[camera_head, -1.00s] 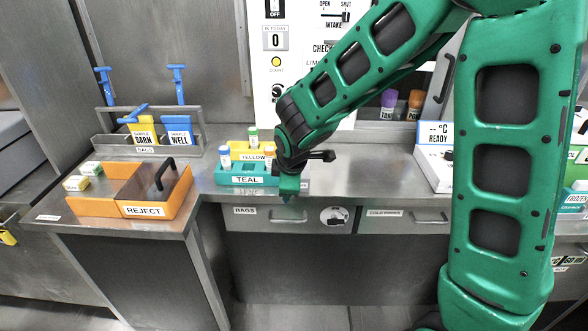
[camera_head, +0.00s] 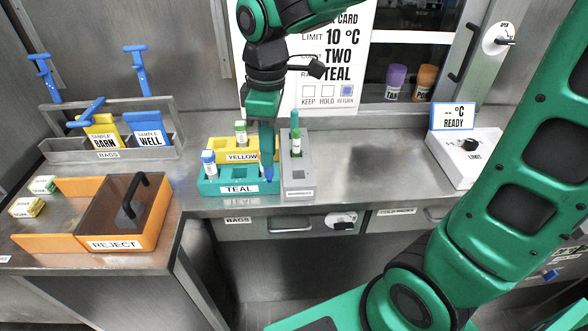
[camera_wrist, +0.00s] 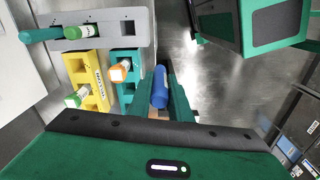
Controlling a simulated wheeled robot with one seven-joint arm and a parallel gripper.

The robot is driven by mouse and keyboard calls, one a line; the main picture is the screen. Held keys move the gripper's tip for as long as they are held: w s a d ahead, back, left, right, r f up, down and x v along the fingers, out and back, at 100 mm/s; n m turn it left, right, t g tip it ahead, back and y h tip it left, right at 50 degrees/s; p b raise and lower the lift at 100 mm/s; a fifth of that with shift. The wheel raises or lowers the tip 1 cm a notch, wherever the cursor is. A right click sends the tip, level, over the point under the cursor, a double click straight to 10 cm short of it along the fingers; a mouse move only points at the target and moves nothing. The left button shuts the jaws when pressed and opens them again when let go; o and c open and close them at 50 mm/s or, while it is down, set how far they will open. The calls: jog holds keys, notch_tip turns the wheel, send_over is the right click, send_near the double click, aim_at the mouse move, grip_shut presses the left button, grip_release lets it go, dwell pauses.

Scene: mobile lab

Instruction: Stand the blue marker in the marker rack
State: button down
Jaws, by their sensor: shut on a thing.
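My gripper (camera_head: 266,150) points down and is shut on the blue marker (camera_wrist: 160,87), which shows between the fingers in the wrist view. In the head view the marker's blue lower part (camera_head: 269,172) shows by the right end of the teal rack. The grey marker rack (camera_head: 299,180) stands just right of the gripper. A green marker (camera_head: 296,143) stands upright at its back. In the wrist view the grey rack (camera_wrist: 110,26) has an empty square hole. I cannot tell whether the blue marker touches the teal rack.
The teal rack (camera_head: 238,190) and yellow rack (camera_head: 222,144) hold capped vials. The orange reject bin (camera_head: 110,245) is at left, with a bag holder (camera_head: 60,152) behind it. Bare counter (camera_head: 370,165) lies between rack and box.

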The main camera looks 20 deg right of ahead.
jog(key=shift+w+d+f, duration=0.75)
jog(key=shift+d+f, duration=0.8)
jog(key=shift+f, duration=0.2)
jog(key=shift+w+d+f, duration=0.8)
jog(key=shift+d+f, duration=0.7)
jog(key=shift+f, duration=0.2)
jog(key=shift+w+d+f, duration=0.75)
jog(key=shift+d+f, duration=0.8)
jog(key=shift+f, duration=0.2)
jog(key=c, duration=1.6)
grip_release()
jog(key=shift+c, duration=0.2)
notch_tip(320, 180, up, 12)
jog(key=s+d+f+m, duration=0.2)
jog(key=s+d+m, duration=0.6)
jog(key=s, duration=0.3)
jog(key=s+d+f+m, duration=0.2)
jog(key=s+d+m, duration=0.7)
jog(key=s, duration=0.3)
jog(key=shift+s+f+m, duration=0.2)
jog(key=shift+f+m, duration=0.2)
jog(key=shift+m, duration=0.5)
